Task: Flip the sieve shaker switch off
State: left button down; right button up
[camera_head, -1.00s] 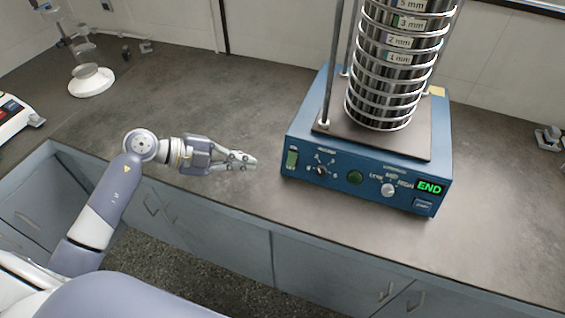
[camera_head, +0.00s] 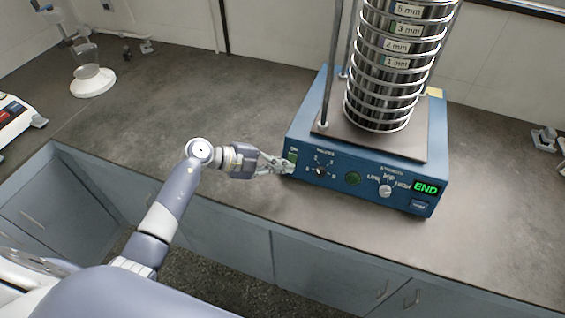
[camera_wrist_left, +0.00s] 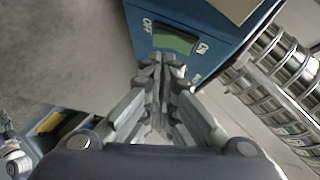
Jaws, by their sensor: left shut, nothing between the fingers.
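The blue sieve shaker (camera_head: 400,182) stands on the dark bench with its stack of sieves (camera_head: 392,75) on top. Its display (camera_head: 426,188) reads END in green. The green rocker switch (camera_head: 292,158) is at the left end of the front panel; in the left wrist view the switch (camera_wrist_left: 174,40) lies between the ON and OFF labels. My left gripper (camera_head: 286,167) is shut and empty, its tips at the lower part of the switch. I cannot tell whether they touch it. The fingertips (camera_wrist_left: 162,62) cover one edge of the switch in the wrist view. My right gripper is not in view.
A balance (camera_head: 14,118) and a white-based stand (camera_head: 92,82) are at the back left. Small metal parts (camera_head: 545,138) lie at the right. The bench left of the shaker is clear. Cabinets (camera_head: 325,245) sit below the front edge.

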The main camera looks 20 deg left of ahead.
pick_arm(q)
jog(key=shift+w+f, duration=0.45)
jog(key=shift+w, duration=0.1)
jog(key=shift+f+b, duration=0.55)
jog(key=shift+b, duration=0.15)
jog(key=shift+w+r+m+t, duration=0.1)
jog(key=shift+m+t, duration=0.2)
jog(key=shift+t, duration=0.1)
jog(key=shift+r+p, duration=0.95)
